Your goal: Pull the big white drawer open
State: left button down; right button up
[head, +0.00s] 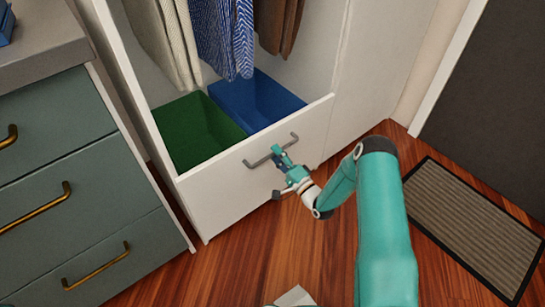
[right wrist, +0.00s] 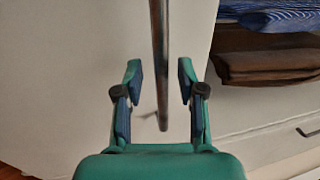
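The big white drawer's front (head: 232,190) is at the bottom of the white wardrobe, with a green bin (head: 196,130) and a blue bin (head: 256,100) behind its top edge. A grey bar handle (head: 258,161) is on this front. My right gripper (head: 281,156) is at the handle. In the right wrist view the handle bar (right wrist: 159,50) runs between the two fingers of my right gripper (right wrist: 160,82), which are open with a gap on each side. The left gripper is in neither view.
Clothes (head: 222,35) hang above the bins. A grey-green cabinet (head: 70,170) with brass handles stands to the left. A striped doormat (head: 470,225) lies on the wooden floor to the right, by a dark door (head: 495,110). The floor before the drawer (head: 240,260) looks clear.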

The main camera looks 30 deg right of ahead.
jog(key=shift+w+r, duration=0.1)
jog(key=shift+w, duration=0.3)
grip_shut()
